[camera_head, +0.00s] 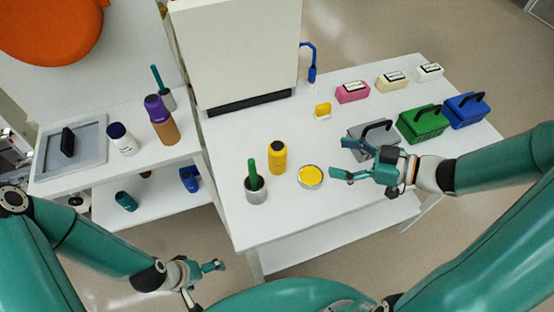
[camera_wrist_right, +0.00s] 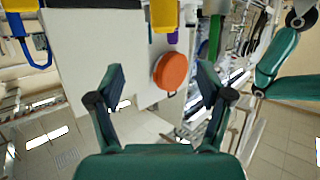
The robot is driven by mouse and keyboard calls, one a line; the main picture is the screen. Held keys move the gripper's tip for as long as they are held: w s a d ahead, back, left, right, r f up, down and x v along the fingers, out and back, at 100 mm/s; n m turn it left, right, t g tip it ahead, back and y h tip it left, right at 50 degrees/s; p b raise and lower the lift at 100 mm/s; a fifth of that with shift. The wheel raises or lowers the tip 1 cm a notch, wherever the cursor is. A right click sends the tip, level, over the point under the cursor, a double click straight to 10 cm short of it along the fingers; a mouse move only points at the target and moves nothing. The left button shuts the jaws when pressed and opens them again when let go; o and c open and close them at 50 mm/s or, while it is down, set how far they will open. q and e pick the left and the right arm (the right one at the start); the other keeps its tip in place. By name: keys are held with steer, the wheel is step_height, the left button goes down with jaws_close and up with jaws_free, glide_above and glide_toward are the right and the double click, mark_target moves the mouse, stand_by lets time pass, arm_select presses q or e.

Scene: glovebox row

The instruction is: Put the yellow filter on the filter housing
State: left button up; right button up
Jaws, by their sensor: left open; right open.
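A round flat yellow disc with a silver rim (camera_head: 311,177) lies on the white table. A small yellow block (camera_head: 322,111) sits farther back. I cannot tell which of these is the yellow filter, and I cannot identify the filter housing. My right gripper (camera_head: 345,159) is open and empty, right of the disc and in front of a grey box; its fingers also show in the right wrist view (camera_wrist_right: 160,88). My left gripper (camera_head: 214,267) is open, low in front of the tables.
Green (camera_head: 424,122) and blue (camera_head: 465,110) handled boxes stand beside the grey box (camera_head: 379,137). A grey cup (camera_head: 256,191) holds a green-handled tool. A large white cabinet (camera_head: 240,55) fills the back left of the table. The table's front right is clear.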

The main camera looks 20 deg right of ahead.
mark_target(285, 149)
steer(key=x, duration=1.1)
steer(key=shift+w+a, duration=0.1)
steer(key=shift+a, duration=0.15)
steer(key=shift+w+a+f+p, duration=0.1)
steer(key=shift+w+a+p, duration=0.15)
steer(key=shift+a+p, duration=0.15)
steer(key=p+x, duration=0.1)
steer(key=x, duration=0.3)
steer(key=shift+a+f, duration=0.1)
steer(key=shift+f, duration=0.1)
steer(key=c, duration=1.5)
steer(key=shift+r, duration=0.1)
